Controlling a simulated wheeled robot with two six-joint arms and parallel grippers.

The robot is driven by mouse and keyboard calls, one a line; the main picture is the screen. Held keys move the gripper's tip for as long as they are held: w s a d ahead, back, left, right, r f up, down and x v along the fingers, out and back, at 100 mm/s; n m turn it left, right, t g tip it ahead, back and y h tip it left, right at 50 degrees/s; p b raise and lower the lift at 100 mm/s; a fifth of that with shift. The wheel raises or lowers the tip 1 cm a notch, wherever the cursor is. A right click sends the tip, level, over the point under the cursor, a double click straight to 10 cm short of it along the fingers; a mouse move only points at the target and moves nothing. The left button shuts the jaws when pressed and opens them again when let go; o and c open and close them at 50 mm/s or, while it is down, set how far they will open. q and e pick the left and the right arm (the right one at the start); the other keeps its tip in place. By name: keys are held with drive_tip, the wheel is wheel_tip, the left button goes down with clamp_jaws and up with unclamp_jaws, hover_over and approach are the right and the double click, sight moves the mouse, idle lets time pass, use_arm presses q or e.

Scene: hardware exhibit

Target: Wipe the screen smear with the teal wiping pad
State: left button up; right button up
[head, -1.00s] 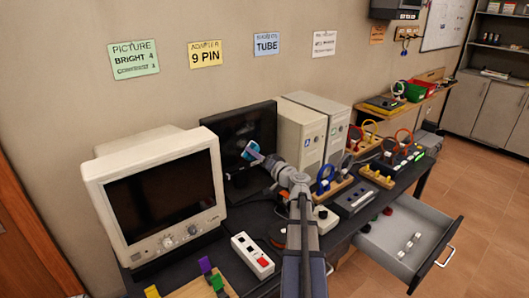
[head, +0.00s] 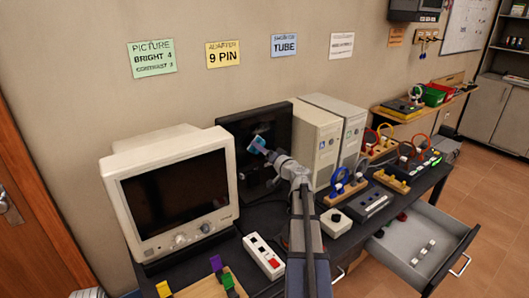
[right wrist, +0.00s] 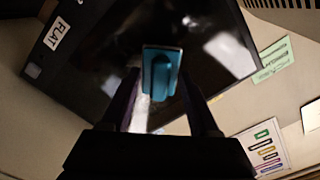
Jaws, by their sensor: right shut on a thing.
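My right gripper (head: 268,153) is shut on the teal wiping pad (head: 256,144), holding it in front of the black flat screen (head: 282,125). In the right wrist view the pad (right wrist: 162,72) stands between the fingertips of the gripper (right wrist: 163,88), against the dark screen (right wrist: 108,65). A whitish smear (right wrist: 140,112) shows on the screen just below and left of the pad. Another pale patch (right wrist: 226,48) lies to the right and may be a reflection. I cannot tell whether the pad touches the glass. My left gripper is not in view.
A beige CRT monitor (head: 112,185) stands left of the screen, and beige computer towers (head: 312,140) stand right. A white power strip (head: 263,256), a button box (head: 336,222) and cable racks (head: 392,182) crowd the dark desk. A drawer (head: 448,262) hangs open at right.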

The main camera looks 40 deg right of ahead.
drive_tip(key=shift+w+d, duration=0.1)
drive_tip(key=shift+w, duration=1.05)
idle(0.7)
drive_tip(key=d, duration=0.4)
drive_tip(key=shift+s, duration=0.3)
drive_tip(key=shift+s+d, duration=0.1)
drive_tip(key=shift+d, duration=1.75)
drive_tip(key=shift+r+p, duration=1)
drive_tip(key=shift+r, duration=0.05)
drive_tip(key=shift+f, duration=0.1)
drive_tip(key=shift+a, duration=0.15)
